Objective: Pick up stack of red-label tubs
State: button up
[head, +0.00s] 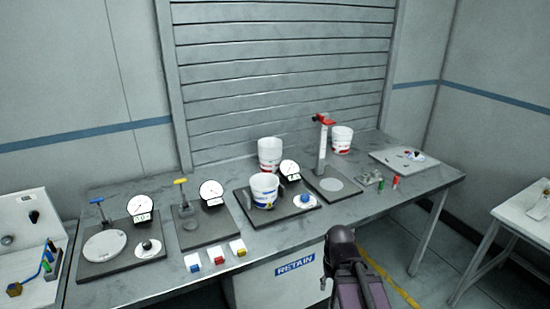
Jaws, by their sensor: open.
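A white tub or stack of tubs with a red label (270,153) stands upright at the back of the grey bench, left of centre. Another white tub or stack with a red label (342,140) stands further right, behind the red-topped post. I cannot tell from here how many tubs are nested in each. A white tub with a blue label (264,188) stands in front of the first one, on a dark plate. My dark arm shows at the bottom, in front of the bench and apart from the tubs. My gripper's fingers cannot be made out.
A red-topped post (322,145) stands between the two red-label tubs. Dial gauges (140,206) stand on plates at left. Small colored blocks (216,256) line the front edge. A pale board (404,159) lies at right. A side table (525,222) stands far right.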

aim_at(270, 150)
jog(key=u, duration=0.1)
jog(key=i, duration=1.2)
jog(key=u, duration=0.65)
